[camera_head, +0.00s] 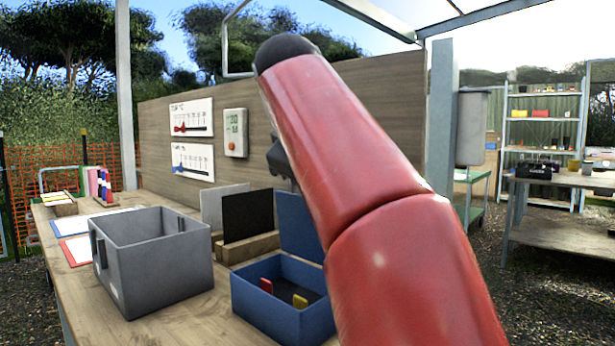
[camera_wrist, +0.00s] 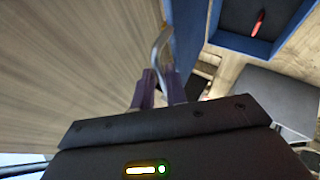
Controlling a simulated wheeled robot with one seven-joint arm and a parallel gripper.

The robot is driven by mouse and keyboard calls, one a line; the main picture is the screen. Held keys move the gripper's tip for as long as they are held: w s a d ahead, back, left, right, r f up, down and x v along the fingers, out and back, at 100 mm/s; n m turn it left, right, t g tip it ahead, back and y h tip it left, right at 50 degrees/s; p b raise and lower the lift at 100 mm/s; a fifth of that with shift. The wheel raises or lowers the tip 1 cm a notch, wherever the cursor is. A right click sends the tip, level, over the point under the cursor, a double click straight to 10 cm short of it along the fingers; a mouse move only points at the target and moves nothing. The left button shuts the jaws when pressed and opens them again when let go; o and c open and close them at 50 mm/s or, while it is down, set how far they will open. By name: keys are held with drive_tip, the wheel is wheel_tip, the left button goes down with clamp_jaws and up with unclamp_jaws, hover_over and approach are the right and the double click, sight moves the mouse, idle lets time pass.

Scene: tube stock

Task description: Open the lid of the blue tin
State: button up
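The blue tin (camera_head: 262,307) stands on the bench, with its box open at the top. Its blue lid (camera_head: 298,228) stands raised, roughly upright, at the tin's back edge, partly hidden behind my red arm. In the wrist view the lid (camera_wrist: 186,32) is seen nearly edge-on, left of the open tin (camera_wrist: 238,43). My gripper (camera_wrist: 158,76) has its purple fingers beside the lid, with a narrow gap between them. A curved pale metal piece shows at the fingertips; I cannot tell whether they grip it. In the head view my arm hides the fingers.
A red piece (camera_head: 266,285) and a yellow piece (camera_head: 300,301) are inside the tin. A grey open bin (camera_head: 155,275) stands left of it. Upright panels in a wooden stand (camera_head: 247,247) are behind. A wooden wall (camera_head: 375,95) with a thermostat-like box (camera_head: 236,132) bounds the bench's back.

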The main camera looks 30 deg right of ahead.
drive_tip(key=shift+f, duration=0.45)
drive_tip(key=v, duration=0.8)
drive_tip(key=shift+r, duration=0.35)
